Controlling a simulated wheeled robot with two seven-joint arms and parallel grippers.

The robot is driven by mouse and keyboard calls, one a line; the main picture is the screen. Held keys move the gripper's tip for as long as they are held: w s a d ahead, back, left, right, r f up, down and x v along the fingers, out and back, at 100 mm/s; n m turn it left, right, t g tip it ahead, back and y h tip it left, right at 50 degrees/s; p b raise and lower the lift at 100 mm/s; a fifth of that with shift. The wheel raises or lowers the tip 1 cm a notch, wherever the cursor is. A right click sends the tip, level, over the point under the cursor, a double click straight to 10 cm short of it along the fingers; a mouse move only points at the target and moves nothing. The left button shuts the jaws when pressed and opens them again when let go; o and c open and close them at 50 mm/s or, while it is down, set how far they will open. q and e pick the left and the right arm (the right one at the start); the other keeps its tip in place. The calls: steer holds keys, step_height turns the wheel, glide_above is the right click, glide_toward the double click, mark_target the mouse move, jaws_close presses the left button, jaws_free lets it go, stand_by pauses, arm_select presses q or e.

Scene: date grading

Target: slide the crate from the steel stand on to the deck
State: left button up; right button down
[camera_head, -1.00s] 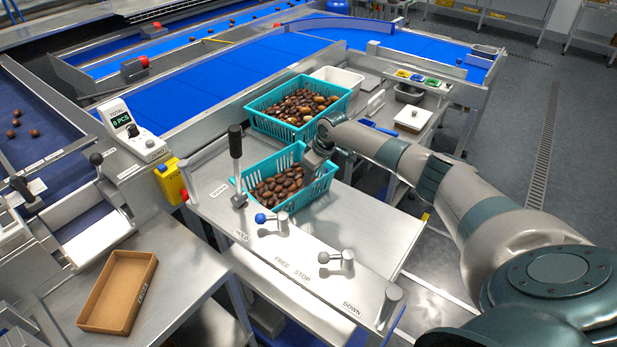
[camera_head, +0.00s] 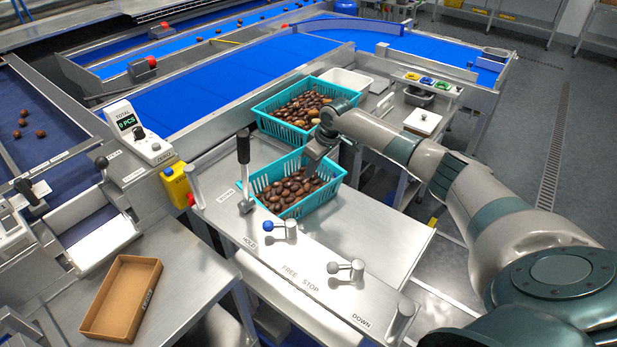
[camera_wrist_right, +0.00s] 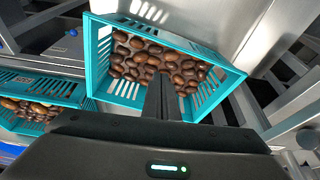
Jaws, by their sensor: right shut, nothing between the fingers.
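My right gripper (camera_head: 314,160) is shut and empty at the crate's far side. In the right wrist view its closed fingers (camera_wrist_right: 162,85) overlap the crate's near wall and the dates; whether they touch is unclear. A second teal date crate (camera_head: 285,130) stands just behind, also visible in the right wrist view (camera_wrist_right: 68,92). The steel under it is mostly hidden. My left gripper is out of view.
A black-topped lever (camera_head: 243,150), a blue-knobbed handle (camera_head: 268,226) and a grey-knobbed handle (camera_head: 345,267) stand along the deck's front left side. A white bin (camera_head: 345,82) lies behind the crates. A brown tray (camera_head: 125,300) is at lower left. The deck's right part is bare.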

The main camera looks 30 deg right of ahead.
steer(key=b+v, duration=0.1)
steer(key=v, duration=0.4)
stand_by(0.7)
